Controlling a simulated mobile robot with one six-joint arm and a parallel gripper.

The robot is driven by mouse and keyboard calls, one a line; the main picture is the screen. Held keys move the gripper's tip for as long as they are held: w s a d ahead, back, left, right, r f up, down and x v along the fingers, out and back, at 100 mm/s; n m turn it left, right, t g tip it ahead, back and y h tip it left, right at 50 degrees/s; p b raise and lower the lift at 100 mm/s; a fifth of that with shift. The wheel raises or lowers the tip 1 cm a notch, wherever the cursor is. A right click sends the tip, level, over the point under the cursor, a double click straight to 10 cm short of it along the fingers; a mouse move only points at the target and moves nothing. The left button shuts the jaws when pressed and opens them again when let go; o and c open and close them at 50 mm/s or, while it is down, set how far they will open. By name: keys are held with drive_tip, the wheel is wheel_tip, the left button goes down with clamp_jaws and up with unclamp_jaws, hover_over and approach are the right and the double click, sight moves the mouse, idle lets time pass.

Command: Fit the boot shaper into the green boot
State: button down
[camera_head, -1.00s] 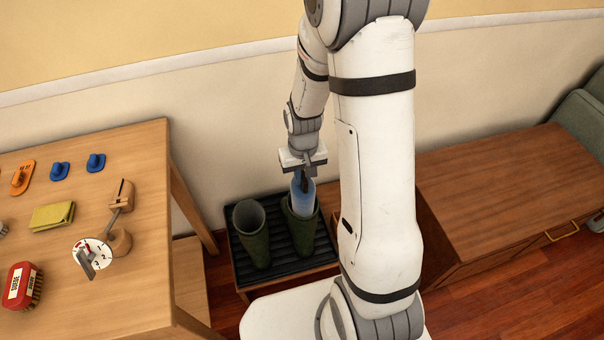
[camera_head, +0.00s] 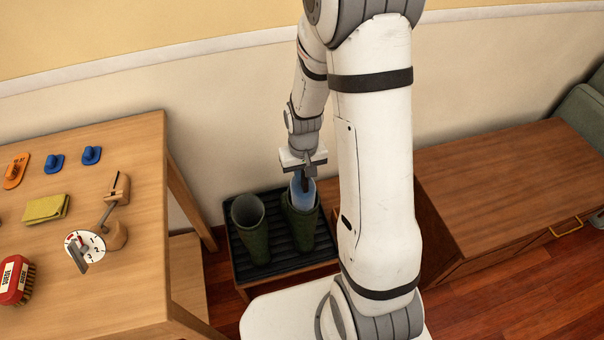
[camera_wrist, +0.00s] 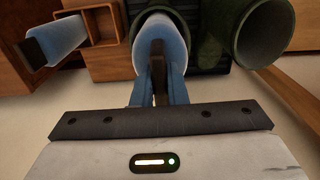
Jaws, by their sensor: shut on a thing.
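Two green boots stand upright side by side on a black ribbed tray. My gripper (camera_head: 306,176) is above the right boot (camera_head: 301,229) and shut on the translucent blue boot shaper (camera_head: 302,195). The shaper's lower part is inside that boot's opening, and its upper part shows above the rim. In the wrist view the held shaper (camera_wrist: 160,36) sits between my fingers, with the green boot (camera_wrist: 208,25) around or just beyond it. The left boot (camera_head: 250,225) is open and looks empty; it shows at the wrist view's upper right (camera_wrist: 264,34).
The black tray (camera_head: 236,262) is low by the wall.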

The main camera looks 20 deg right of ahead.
drive_tip(key=shift+f+b, duration=2)
drive_tip(key=shift+f, duration=0.65)
drive_tip(key=c, duration=1)
unclamp_jaws()
drive_tip(key=shift+o, duration=0.2)
drive_tip(key=shift+r, duration=0.15)
drive_tip(key=shift+r+p, duration=3.45)
drive_tip(key=shift+r, duration=0.95)
